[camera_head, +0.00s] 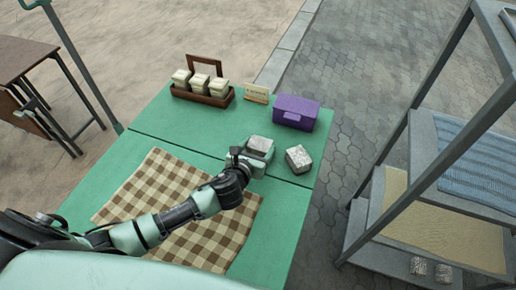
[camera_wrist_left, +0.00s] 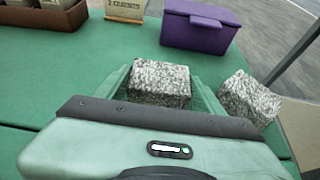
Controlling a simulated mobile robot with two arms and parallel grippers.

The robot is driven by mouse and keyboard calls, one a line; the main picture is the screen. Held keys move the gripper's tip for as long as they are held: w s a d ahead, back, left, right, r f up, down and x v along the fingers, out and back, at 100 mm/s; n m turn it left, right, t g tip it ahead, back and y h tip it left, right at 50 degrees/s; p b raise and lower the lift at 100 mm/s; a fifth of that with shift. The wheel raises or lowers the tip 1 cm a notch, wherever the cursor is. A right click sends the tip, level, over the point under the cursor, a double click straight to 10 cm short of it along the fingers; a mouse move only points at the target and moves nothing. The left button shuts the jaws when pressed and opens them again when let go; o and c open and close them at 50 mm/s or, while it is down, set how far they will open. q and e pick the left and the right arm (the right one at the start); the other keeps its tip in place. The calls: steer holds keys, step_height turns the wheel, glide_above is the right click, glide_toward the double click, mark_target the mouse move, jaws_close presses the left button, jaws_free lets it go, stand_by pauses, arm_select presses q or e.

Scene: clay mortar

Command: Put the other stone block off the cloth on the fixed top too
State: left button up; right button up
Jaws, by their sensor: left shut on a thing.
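My left gripper (camera_head: 254,158) is shut on a speckled grey stone block (camera_head: 261,144). In the left wrist view this block (camera_wrist_left: 160,82) sits between the two pale green fingers. It is over the green table's far section (camera_head: 165,122), beyond the seam; I cannot tell whether it touches the top. A second stone block (camera_head: 298,158) lies on that section just to the right, apart from the held one, and also shows in the left wrist view (camera_wrist_left: 248,98). The brown checked cloth (camera_head: 165,185) lies on the near section, partly covered by my arm. My right gripper is not in view.
A purple box (camera_head: 295,112), a small sign (camera_head: 257,94) and a brown wooden caddy (camera_head: 215,99) with jars stand along the far side. A grey shelf rack (camera_head: 400,165) stands right of the table. The far section's left part is clear.

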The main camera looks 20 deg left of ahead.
arm_select(q)
steer(key=shift+r, duration=0.1)
steer(key=o, duration=1.9)
steer(key=shift+s+r, duration=0.1)
steer(key=p+v, duration=0.1)
steer(key=v, duration=1)
steer(key=shift+s, duration=0.4)
